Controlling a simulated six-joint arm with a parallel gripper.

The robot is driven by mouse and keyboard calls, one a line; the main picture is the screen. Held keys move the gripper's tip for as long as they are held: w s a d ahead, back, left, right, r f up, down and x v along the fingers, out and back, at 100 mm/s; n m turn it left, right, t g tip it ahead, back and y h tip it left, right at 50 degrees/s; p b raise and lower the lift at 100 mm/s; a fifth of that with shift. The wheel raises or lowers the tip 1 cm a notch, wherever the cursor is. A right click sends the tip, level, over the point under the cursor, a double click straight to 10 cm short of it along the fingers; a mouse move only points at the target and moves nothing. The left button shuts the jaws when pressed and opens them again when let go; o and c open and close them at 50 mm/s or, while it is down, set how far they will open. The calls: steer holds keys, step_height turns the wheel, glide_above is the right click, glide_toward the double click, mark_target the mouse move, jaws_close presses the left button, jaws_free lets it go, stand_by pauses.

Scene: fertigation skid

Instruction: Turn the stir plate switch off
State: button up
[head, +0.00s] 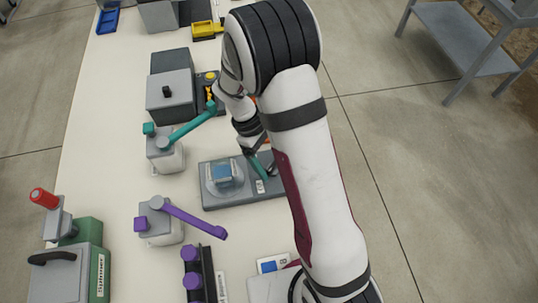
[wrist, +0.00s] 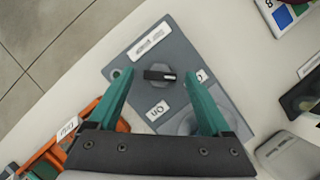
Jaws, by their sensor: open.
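In the wrist view the plate (wrist: 178,48) shows a round dark switch knob (wrist: 158,78) with a black bar handle. The bar lies about level, its white mark at the right end. A label "On" (wrist: 158,112) is below the knob; another label (wrist: 201,76) to its right is partly hidden by a finger. My gripper (wrist: 158,71) is open, its teal fingers either side of the knob, apart from it.
In the head view, teal-armed (head: 165,155) and purple-armed (head: 162,222) dispensers stand left of the plate. A grey box (head: 171,95) stands behind. In the wrist view an orange item (wrist: 104,112) is near the left finger.

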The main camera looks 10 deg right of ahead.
steer(key=v, duration=1.5)
steer(key=shift+r, duration=0.35)
steer(key=s+d+r+m+t+y, duration=0.1)
steer(key=s+m+y, duration=0.1)
steer(key=s+m, duration=0.5)
steer(key=s+d+r+m+t+y, duration=0.1)
steer(key=s+m, duration=0.6)
steer(key=s, duration=0.8)
steer(key=shift+s+d+r+m+t+y, duration=0.3)
steer(key=shift+s+d+m+t+y, duration=0.15)
steer(key=shift+y, duration=0.65)
